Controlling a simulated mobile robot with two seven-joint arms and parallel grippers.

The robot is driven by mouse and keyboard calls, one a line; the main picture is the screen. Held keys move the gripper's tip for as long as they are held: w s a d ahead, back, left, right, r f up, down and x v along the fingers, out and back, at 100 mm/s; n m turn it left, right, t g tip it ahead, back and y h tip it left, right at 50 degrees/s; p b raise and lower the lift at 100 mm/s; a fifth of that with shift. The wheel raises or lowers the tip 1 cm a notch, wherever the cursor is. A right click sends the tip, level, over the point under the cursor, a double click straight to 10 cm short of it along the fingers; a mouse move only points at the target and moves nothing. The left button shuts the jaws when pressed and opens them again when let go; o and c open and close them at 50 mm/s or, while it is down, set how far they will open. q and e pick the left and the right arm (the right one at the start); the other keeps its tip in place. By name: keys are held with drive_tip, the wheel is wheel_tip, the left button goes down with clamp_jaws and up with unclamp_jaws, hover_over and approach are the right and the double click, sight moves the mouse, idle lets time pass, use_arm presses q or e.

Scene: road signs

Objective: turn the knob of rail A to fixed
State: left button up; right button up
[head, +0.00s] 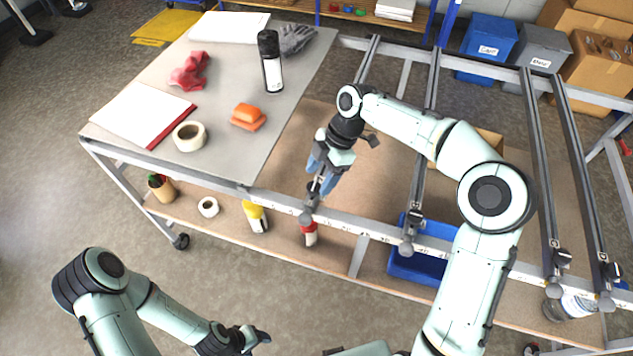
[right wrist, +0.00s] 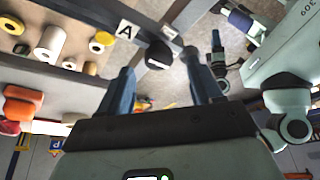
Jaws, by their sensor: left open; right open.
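Rail A's knob (head: 306,217) is a grey round end at the front of the leftmost rail, at the frame's front beam. In the right wrist view a white label with a black A (right wrist: 125,30) sits beside the dark end piece (right wrist: 158,55) of this rail. My right gripper (head: 320,180) points down over the rail's front end, just behind the knob. Its two blue fingers are apart, with the rail end beyond the gap in the right wrist view. I cannot tell whether they touch it. My left gripper (head: 262,338) is low in the head view, away from the frame.
A grey tabletop (head: 235,75) at left carries a black bottle (head: 270,60), a tape roll (head: 189,136), orange sponges and a red cloth. More rails with knobs (head: 406,248) stand to the right. A blue bin (head: 415,267) and a red-capped bottle (head: 309,235) sit on the lower shelf.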

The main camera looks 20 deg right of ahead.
sight(314, 190)
use_arm(q)
drive_tip(key=shift+s+f, duration=0.15)
drive_tip(key=shift+f, duration=0.05)
use_arm(e)
drive_tip(key=shift+x, duration=1.4)
drive_tip(key=c, duration=1.1)
drive_tip(key=shift+o, duration=0.2)
use_arm(q)
drive_tip(key=shift+f, duration=0.1)
